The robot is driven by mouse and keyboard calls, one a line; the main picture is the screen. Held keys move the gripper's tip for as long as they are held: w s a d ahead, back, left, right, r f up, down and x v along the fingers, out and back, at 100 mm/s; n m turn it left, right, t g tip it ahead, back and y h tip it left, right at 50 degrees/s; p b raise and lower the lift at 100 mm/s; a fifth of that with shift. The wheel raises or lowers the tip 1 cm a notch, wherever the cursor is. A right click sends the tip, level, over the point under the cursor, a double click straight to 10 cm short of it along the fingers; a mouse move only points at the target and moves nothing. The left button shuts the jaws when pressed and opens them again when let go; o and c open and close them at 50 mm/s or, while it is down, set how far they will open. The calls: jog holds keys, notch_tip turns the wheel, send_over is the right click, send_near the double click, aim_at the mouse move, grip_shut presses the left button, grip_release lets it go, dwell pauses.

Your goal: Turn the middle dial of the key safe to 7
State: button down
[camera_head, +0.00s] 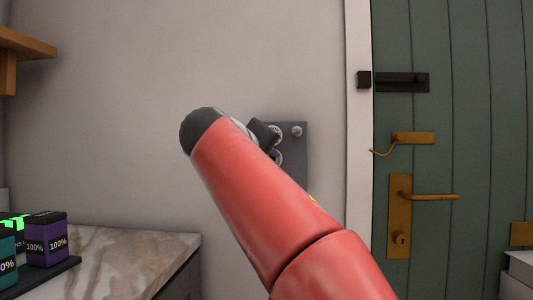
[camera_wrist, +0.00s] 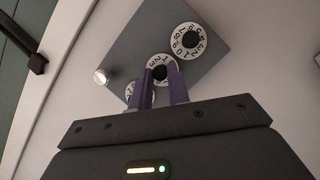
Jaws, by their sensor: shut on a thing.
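The key safe (camera_wrist: 210,62) is a grey plate on the wall with a row of white numbered dials with dark centres. The middle dial (camera_wrist: 158,58) sits between the purple fingers of my gripper (camera_wrist: 161,74), which is shut on it. Its upper digits show, seemingly 1, 2 and 3; the rest is covered, and I cannot tell which digit is set. One end dial (camera_wrist: 186,41) shows fully; the other (camera_wrist: 130,91) is partly behind a finger. In the head view, my arm hides much of the key safe (camera_head: 294,165) and most of the gripper.
A silver knob (camera_wrist: 100,76) stands out from the plate's edge. A green door (camera_head: 455,150) with a brass handle (camera_head: 430,197) is on the right.

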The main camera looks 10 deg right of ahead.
jog(key=m+y, duration=0.2)
jog(key=m, duration=0.1)
jog(key=m+y, duration=0.1)
jog(key=m, duration=0.2)
jog(key=m+y, duration=0.2)
jog(key=shift+s+d+r+m+y+p, duration=0.1)
jog(key=shift+d+m+y+p, duration=0.2)
jog(key=shift+d+m+p, duration=0.1)
dwell(0.5)
jog(key=c, duration=1.3)
grip_release()
jog(key=shift+c, duration=0.2)
jog(key=shift+s+r, duration=0.1)
jog(key=shift+r, duration=0.05)
jog(key=v, duration=0.7)
jog(key=shift+s, duration=0.35)
